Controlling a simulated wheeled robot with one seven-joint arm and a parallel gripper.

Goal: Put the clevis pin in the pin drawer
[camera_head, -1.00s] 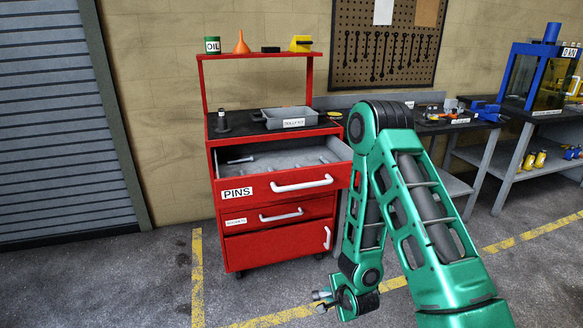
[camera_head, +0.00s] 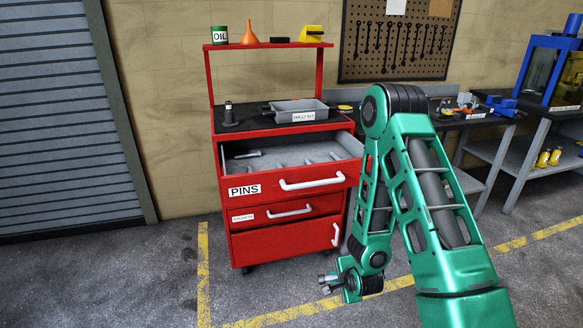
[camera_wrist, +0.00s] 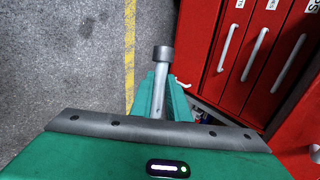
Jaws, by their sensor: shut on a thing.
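The clevis pin (camera_wrist: 162,73) is a grey metal rod with a wider round head. It stands between the green fingers of my gripper (camera_wrist: 160,100) in the wrist view, head end outward. In the head view my gripper (camera_head: 338,282) is low, in front of the red cabinet and to the right of its middle, below the drawers; the pin (camera_head: 327,279) sticks out to the left there. The pin drawer (camera_head: 243,191), labelled PINS, is the top drawer and is pulled open. A light pin-like piece lies inside it at the left.
The red cabinet (camera_head: 280,245) has two closed fronts with white handles below the open drawer. A grey tray (camera_head: 297,111) stands on its top. Workbenches (camera_head: 480,122) stand at the right. The floor in front is clear, with yellow lines.

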